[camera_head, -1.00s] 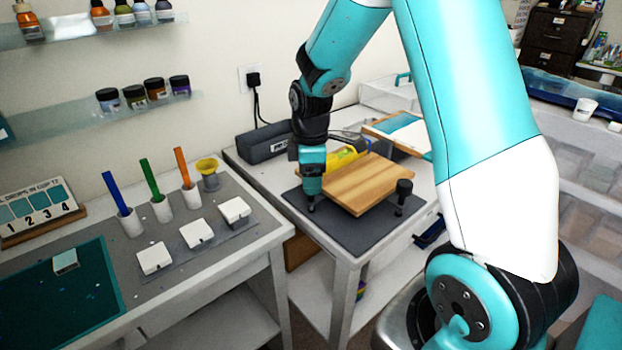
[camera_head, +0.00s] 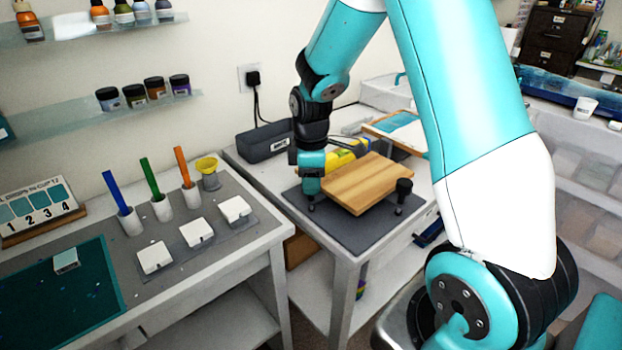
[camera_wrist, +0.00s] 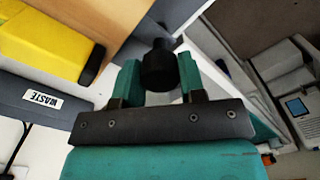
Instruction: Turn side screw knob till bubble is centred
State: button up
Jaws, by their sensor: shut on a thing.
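My gripper (camera_head: 311,192) points down at the near left corner of the wooden board (camera_head: 352,194). In the wrist view its two teal fingers (camera_wrist: 160,82) stand on either side of a black screw knob (camera_wrist: 160,62) and are shut on it. In the head view my gripper mostly hides this knob. A second black knob (camera_head: 404,187) stands upright at the board's right corner. A yellow level (camera_head: 349,154) lies toward the board's back left and also shows in the wrist view (camera_wrist: 45,40). Its bubble cannot be made out.
The board stands over a dark grey mat (camera_head: 365,238) on a white table. A dark box (camera_head: 265,145), labelled WASTE in the wrist view, lies behind. A framed blue-and-white panel (camera_head: 398,130) is at the back right. Cups with coloured sticks (camera_head: 161,208) stand on the left bench.

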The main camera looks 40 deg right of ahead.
jog(key=m+p, duration=0.1)
jog(key=m, duration=0.9)
jog(key=shift+m+p, duration=0.3)
jog(key=shift+p, duration=0.1)
jog(key=m, duration=0.5)
jog(key=shift+f+m+p, duration=0.1)
jog(key=shift+m+p, duration=0.3)
jog(key=shift+m, duration=2.1)
jog(key=o, duration=0.9)
jog(key=shift+c, duration=0.2)
jog(key=shift+o, duration=0.3)
